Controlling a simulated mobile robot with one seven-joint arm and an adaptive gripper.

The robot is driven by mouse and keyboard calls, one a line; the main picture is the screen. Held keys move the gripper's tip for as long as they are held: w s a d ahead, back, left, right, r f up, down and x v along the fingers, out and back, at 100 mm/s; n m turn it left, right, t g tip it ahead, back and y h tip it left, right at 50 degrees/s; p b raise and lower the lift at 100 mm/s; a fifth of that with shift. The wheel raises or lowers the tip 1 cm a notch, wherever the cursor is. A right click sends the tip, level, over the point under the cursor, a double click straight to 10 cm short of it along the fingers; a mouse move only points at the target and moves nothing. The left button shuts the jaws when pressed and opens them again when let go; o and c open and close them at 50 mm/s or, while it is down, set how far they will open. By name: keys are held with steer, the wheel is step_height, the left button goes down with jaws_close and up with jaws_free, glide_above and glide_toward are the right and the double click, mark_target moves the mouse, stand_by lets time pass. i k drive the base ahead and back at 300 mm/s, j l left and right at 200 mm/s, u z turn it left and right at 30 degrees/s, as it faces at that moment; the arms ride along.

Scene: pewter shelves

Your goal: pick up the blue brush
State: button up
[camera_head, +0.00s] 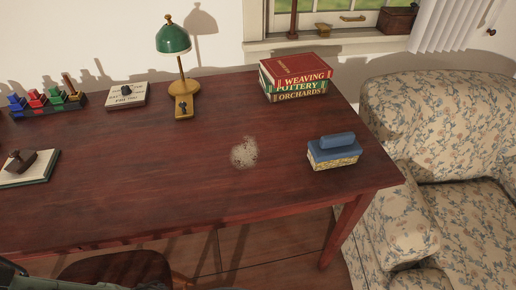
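The blue brush (333,151) lies on the dark red wooden desk (170,190), near its right end. It has a blue block body with a raised blue grip on top and pale bristles facing down. It looks flat on the desktop, with nothing touching it. My gripper is not in view. A dark shape at the bottom left edge may be part of my own body, but I cannot tell which part.
A stack of books (296,78) stands behind the brush. A green desk lamp (174,39) stands further left, beside a calendar-like block (126,95) and a stamp rack (45,104). A pale patch (244,152) marks the clear desktop. A floral sofa (440,130) adjoins the right.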

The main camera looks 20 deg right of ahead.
mark_target(334, 150)
steer(key=k+l+u, duration=0.1)
steer(key=l, duration=0.25)
steer(key=k+l+u, duration=0.1)
steer(key=l, duration=0.25)
steer(key=k+l+u, duration=0.2)
steer(key=k+l, duration=0.15)
steer(key=l, duration=0.3)
